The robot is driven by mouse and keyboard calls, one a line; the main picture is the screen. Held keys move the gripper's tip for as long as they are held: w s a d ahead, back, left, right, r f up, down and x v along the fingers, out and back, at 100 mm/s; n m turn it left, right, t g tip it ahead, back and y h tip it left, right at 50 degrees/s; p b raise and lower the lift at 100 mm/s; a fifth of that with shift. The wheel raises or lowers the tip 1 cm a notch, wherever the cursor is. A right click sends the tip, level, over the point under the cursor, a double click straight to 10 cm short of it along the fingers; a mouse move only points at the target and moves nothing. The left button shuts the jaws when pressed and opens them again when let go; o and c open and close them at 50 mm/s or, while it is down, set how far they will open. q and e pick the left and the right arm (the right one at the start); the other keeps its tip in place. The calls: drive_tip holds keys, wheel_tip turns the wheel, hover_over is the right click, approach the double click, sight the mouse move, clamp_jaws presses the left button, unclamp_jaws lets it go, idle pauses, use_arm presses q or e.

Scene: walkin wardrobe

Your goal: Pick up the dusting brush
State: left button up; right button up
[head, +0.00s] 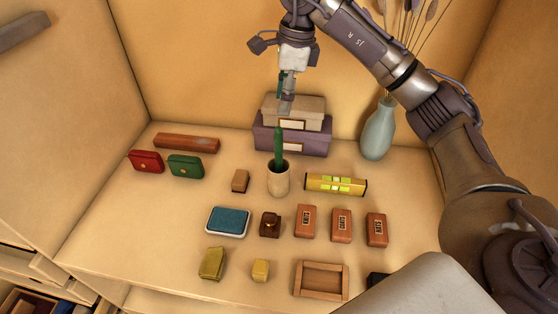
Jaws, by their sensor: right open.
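A green, slender, upright item (279,143), which looks like the dusting brush, stands in a beige cup (278,181) in the middle of the surface. Its lower end is hidden inside the cup, so I cannot see any bristles. My right gripper (285,104) points down above and slightly behind the green item, in front of the stacked boxes. It is open, apart from the green item, and seems to hold nothing.
Two stacked boxes (292,134) and a blue-grey vase (378,130) stand behind the cup. A yellow spirit level (336,184) lies to its right, a small brown block (240,181) to its left. Orange boxes (341,226), a teal pad (228,221) and a wooden tray (321,295) lie in front.

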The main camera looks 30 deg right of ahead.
sight(277, 144)
wheel_tip(277, 144, down, 8)
drive_tip(key=shift+w+a+r+p, duration=0.1)
drive_tip(key=shift+p, duration=0.95)
drive_tip(key=f+p, duration=0.1)
drive_tip(key=f, duration=0.1)
drive_tip(key=a+f+p, duration=0.1)
drive_tip(key=f+p, duration=0.1)
drive_tip(key=shift+a+f, duration=0.15)
drive_tip(key=shift+f, duration=0.5)
clamp_jaws()
